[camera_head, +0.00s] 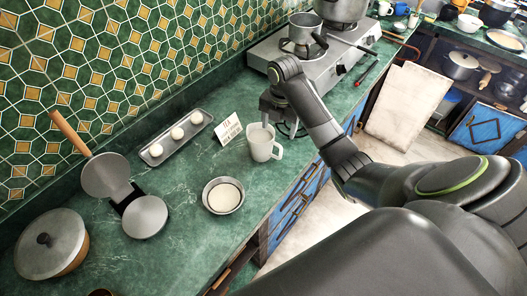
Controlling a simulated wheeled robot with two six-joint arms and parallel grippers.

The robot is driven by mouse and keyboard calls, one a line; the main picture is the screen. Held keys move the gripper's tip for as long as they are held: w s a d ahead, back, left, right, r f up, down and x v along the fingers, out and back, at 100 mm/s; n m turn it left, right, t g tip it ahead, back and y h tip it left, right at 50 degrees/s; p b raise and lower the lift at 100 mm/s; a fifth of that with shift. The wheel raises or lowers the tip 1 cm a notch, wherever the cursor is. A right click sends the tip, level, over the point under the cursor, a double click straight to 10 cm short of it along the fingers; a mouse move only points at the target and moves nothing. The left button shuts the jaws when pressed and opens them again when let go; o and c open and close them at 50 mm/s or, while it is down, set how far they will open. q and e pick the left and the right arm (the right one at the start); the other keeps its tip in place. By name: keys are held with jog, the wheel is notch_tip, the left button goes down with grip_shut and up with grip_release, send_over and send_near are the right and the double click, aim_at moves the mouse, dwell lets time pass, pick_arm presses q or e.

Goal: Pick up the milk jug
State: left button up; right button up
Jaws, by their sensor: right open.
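The milk jug (261,146), a pale jug with a handle on its right side, stands upright on the green counter (175,235) near the front edge. My right gripper (280,124) points down beside and just above the jug's rim, on the stove side. Its fingers are apart and it holds nothing. One finger overlaps the jug's top in the picture; I cannot tell whether they touch. My left gripper is out of view.
A bowl of white stuff (223,197), a small sign (228,130) and a tray of dough balls (172,139) are near the jug. A round press (145,216) and a lidded container (50,245) are at left. The gas hotplate (335,65) with pots stands behind my gripper.

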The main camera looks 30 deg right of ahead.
aim_at(276, 145)
jog(key=shift+w+a+f+b, duration=0.1)
jog(key=shift+f+b, duration=2.8)
jog(key=shift+f, duration=0.45)
notch_tip(276, 145, down, 3)
jog(key=b, duration=0.2)
jog(key=shift+a+r+b, duration=0.15)
jog(key=shift+b, duration=0.15)
jog(key=shift+f+p, duration=0.35)
jog(key=shift+p, duration=0.15)
jog(key=shift+f, duration=0.4)
jog(key=c, duration=1.5)
